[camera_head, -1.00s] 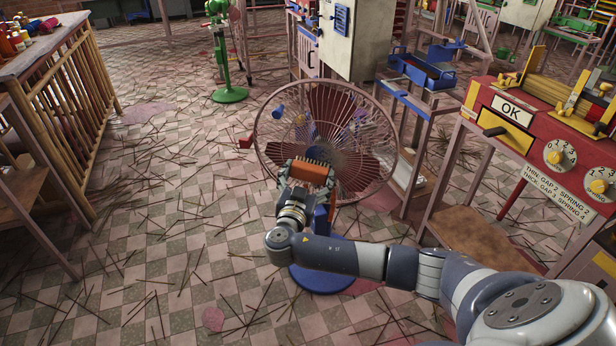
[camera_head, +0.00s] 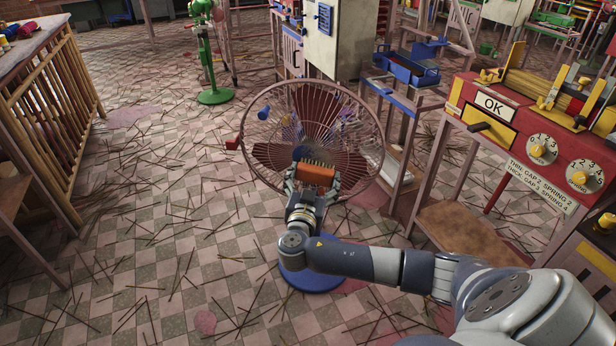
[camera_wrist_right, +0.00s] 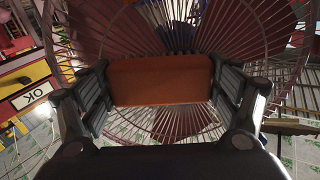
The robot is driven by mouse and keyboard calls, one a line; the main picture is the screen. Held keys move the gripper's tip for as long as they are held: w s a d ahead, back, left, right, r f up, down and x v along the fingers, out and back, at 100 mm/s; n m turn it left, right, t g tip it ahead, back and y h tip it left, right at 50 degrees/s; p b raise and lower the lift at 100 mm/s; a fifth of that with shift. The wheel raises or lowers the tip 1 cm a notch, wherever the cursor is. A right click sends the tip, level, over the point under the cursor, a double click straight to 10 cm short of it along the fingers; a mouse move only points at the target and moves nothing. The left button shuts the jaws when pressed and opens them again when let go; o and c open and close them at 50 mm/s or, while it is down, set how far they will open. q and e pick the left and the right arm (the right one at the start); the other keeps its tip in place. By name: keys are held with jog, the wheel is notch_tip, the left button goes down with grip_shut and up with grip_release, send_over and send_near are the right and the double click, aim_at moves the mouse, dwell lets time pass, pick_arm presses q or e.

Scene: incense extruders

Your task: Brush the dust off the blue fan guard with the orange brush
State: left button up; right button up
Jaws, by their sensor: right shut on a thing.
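The fan guard (camera_head: 345,140) is a large round wire cage, dusty pinkish-brown over most of its surface, with blue showing near its middle. It stands on a blue round base (camera_head: 312,279). My right gripper (camera_head: 315,177) is shut on the orange brush (camera_head: 316,174), in front of the guard's lower middle. The bristles point up and away toward the wires; I cannot tell whether they touch. In the right wrist view the orange brush block (camera_wrist_right: 160,80) sits between both fingers, with the guard (camera_wrist_right: 235,30) behind it. My left gripper is not in view.
A red machine (camera_head: 545,140) with dials and an OK sign stands at right. A wooden-slatted table (camera_head: 60,110) is at left, and a green fan (camera_head: 213,95) is farther back. Thin sticks litter the tiled floor, which is otherwise largely open at left.

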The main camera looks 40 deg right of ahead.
jog(key=shift+s+d+r, duration=0.1)
jog(key=shift+s+d, duration=2.2)
jog(key=shift+s, duration=0.2)
jog(key=shift+r, duration=0.1)
